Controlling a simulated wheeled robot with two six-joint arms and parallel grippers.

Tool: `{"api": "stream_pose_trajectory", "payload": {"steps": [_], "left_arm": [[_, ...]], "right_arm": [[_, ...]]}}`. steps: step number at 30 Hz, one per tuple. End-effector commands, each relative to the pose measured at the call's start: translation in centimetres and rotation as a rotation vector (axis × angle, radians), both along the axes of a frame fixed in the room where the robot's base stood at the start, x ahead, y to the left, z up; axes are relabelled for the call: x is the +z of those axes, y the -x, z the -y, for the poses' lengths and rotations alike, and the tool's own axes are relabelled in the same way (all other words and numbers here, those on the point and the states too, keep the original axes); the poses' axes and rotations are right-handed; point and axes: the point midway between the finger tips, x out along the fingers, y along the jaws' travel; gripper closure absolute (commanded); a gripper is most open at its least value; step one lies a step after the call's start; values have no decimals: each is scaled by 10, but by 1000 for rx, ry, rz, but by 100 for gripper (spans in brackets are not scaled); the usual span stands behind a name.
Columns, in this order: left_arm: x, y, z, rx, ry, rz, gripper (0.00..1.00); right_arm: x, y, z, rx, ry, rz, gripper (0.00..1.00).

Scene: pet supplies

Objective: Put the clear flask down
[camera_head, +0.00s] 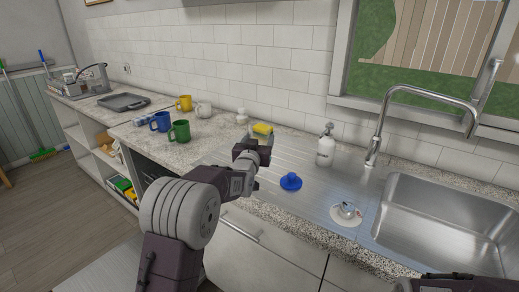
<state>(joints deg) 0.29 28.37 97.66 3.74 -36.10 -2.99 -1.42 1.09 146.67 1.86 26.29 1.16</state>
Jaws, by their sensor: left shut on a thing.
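My left gripper (258,148) reaches over the steel drainboard from the left and is shut on the clear flask. The flask is small and mostly hidden by the gripper; only a greyish patch shows at the fingers. A yellow block (262,128) shows just behind the fingers; I cannot tell whether it touches the flask. I cannot make out the gap between the flask and the surface. Only a dark part of my right arm shows at the bottom right; its gripper is out of view.
A blue knobbed object (291,182) and a small glassy item on a white disc (345,216) stand on the drainboard (318,196). A white pump bottle (325,148) stands behind. The sink (440,215) is at right. Green (180,131), blue (160,121) and yellow (184,103) mugs stand left.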

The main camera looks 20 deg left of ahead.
Motion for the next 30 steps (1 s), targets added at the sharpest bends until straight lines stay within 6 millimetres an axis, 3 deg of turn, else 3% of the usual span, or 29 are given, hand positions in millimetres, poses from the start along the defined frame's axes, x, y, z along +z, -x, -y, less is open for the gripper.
{"api": "stream_pose_trajectory", "payload": {"steps": [1,4,16,17,19,30], "left_arm": [[-15,0,0,0,0,-6,100],[-27,0,0,0,0,-3,100],[-33,0,1,0,0,0,100],[-33,0,1,0,-1,-1,35],[-31,0,1,0,-1,-1,16],[-25,0,1,0,-1,-1,16]], "right_arm": [[-5,0,0,0,0,0,8],[-6,0,0,0,0,0,8],[-11,0,0,0,0,0,8],[-11,0,0,0,0,0,8],[-9,0,0,0,0,0,8],[-3,0,0,0,0,0,8]]}}
